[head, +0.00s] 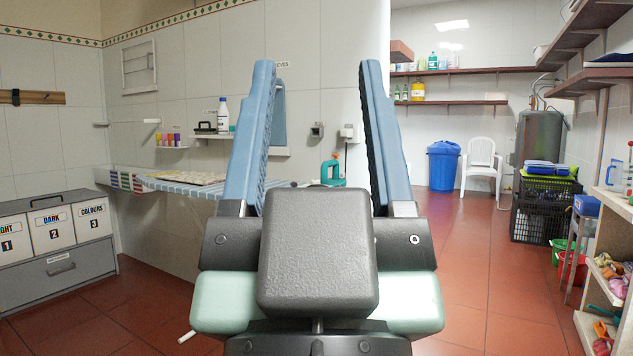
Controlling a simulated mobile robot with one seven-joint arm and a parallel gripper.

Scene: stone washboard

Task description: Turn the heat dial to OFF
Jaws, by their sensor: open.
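My gripper (317,66) fills the middle of the head view, its two long blue fingers pointing up and spread wide apart. It is open, with nothing between the fingers that I can see held. No heat dial can be made out. A teal object (333,172), perhaps an iron, stands beyond the fingers at the right end of the counter with the striped cloth (228,187). It appears between the fingers in the picture but farther away. The gripper body hides what lies below and in front of it.
A grey cabinet with numbered bins (55,270) stands at left. Wall shelves with bottles (417,91), a blue bin (442,166), a white chair (482,165), stacked black crates (543,210) and a grey tank (540,135) are at back right. Red tiled floor (470,245) is clear right of centre.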

